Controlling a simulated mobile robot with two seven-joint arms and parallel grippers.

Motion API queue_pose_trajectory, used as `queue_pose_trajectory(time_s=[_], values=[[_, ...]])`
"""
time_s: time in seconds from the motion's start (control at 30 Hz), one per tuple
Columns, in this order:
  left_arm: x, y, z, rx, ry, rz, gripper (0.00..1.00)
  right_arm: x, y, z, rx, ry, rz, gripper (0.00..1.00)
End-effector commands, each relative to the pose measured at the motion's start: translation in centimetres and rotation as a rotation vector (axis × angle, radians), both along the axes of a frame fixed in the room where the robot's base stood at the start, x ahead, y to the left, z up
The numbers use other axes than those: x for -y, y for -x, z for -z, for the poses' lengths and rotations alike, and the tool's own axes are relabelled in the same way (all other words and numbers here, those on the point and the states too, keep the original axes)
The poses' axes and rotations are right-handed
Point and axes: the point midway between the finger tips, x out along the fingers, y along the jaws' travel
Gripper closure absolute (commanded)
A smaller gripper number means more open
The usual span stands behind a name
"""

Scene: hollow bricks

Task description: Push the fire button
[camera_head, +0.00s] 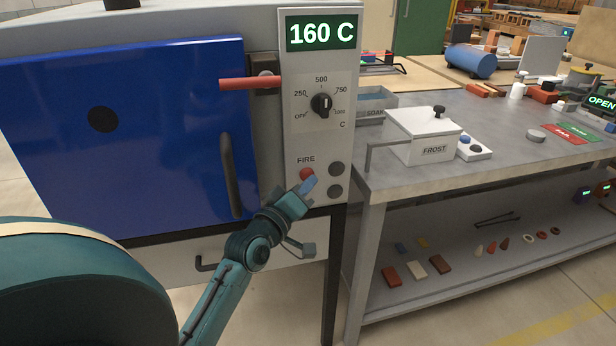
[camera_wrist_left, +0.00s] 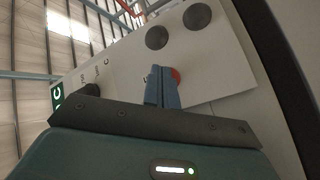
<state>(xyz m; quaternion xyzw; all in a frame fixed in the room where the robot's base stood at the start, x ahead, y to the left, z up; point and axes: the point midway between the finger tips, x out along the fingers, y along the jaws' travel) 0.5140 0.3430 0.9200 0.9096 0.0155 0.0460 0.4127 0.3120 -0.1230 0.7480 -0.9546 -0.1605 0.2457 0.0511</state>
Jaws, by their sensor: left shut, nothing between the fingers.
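The red fire button (camera_head: 306,174) sits under the label FIRE on the kiln's pale control panel (camera_head: 318,140). My left gripper (camera_head: 309,184) is shut and empty, with its blue fingertips right at the button's lower right in the head view. In the left wrist view the shut fingers (camera_wrist_left: 163,88) cover part of the red button (camera_wrist_left: 176,76). I cannot tell whether the fingertips touch it. The display (camera_head: 321,33) reads 160 C. The dial (camera_head: 321,104) points near the top. My right gripper is not in view.
Two dark round buttons (camera_head: 336,169) are beside the fire button. The blue kiln door (camera_head: 130,130) is closed, with a red lever (camera_head: 250,83) above its handle. A grey workbench (camera_head: 500,165) with a FROST box (camera_head: 425,135) stands at the right.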

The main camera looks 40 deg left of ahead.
Motion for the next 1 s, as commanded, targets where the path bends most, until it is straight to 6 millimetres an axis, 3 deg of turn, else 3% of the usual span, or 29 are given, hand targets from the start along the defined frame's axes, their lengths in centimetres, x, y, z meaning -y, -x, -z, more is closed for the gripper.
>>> queue_pose_trajectory(time_s=[1.0], values=[[-0.52,-0.41,-0.05,0.0,0.0,0.0,1.0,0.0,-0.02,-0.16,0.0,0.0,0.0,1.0]])
